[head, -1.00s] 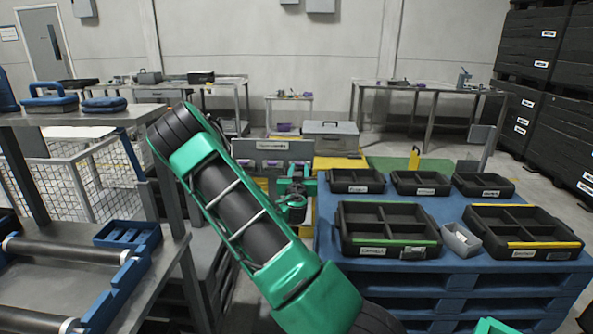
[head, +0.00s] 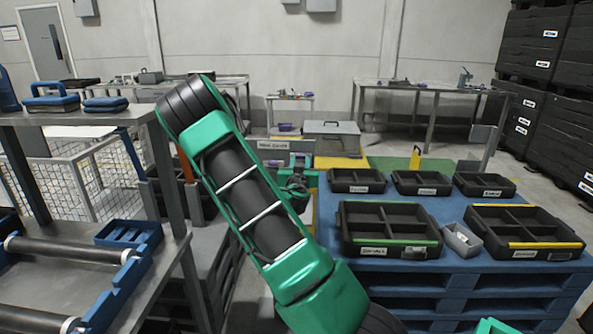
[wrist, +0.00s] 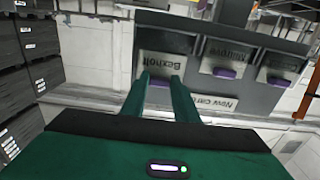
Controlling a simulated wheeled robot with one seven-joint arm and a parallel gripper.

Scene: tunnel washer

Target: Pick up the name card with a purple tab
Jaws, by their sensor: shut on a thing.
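In the wrist view a grey card rack (wrist: 255,98) stands ahead, its lettering upside down, with several name cards in pockets. Two cards to the right show purple tabs (wrist: 223,73). The left card (wrist: 160,64), with a name like "Bexnoff", is straight in front of my gripper (wrist: 160,76). The two green fingers reach to this card's lower edge and are closed on it. In the head view my gripper (head: 296,181) is in front of the rack (head: 271,145), partly behind my arm.
A blue pallet stack (head: 450,275) with black divided trays (head: 390,243) stands at the right. A metal bench with rollers (head: 70,255) is at the left. A grey box (head: 332,138) sits behind the rack, beside a back table (head: 430,86).

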